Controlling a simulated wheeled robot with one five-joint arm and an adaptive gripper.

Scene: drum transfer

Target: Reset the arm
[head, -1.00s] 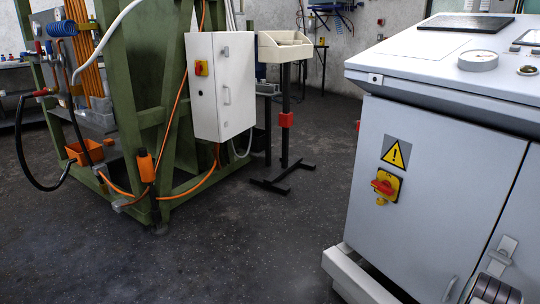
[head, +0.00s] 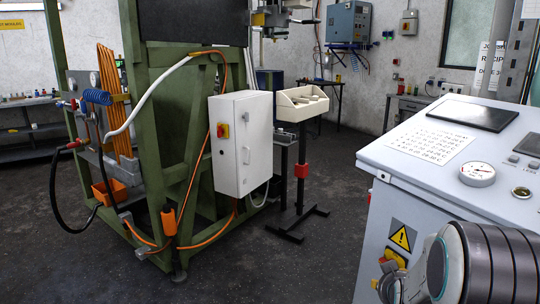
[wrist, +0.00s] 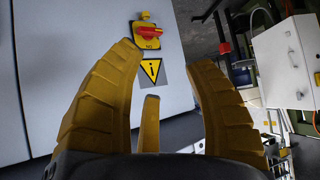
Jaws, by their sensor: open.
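My gripper (wrist: 165,75) shows in the wrist view with its yellow ribbed fingers spread apart. It is open and nothing is between the fingers. In the head view, part of my arm (head: 485,262) shows at the lower right, in front of the grey control cabinet (head: 350,262); the fingers are out of that view. In the wrist view the picture is turned, and the cabinet front with a red and yellow rotary switch (wrist: 147,30) and a yellow warning sign (wrist: 151,70) lies beyond the fingertips.
A green steel frame (head: 135,165) with hoses and a white electrical box (head: 241,145) stands at the left. A cream tray on a black stand (head: 300,108) is at the centre. Dark floor (head: 270,265) lies open between the frame and the cabinet.

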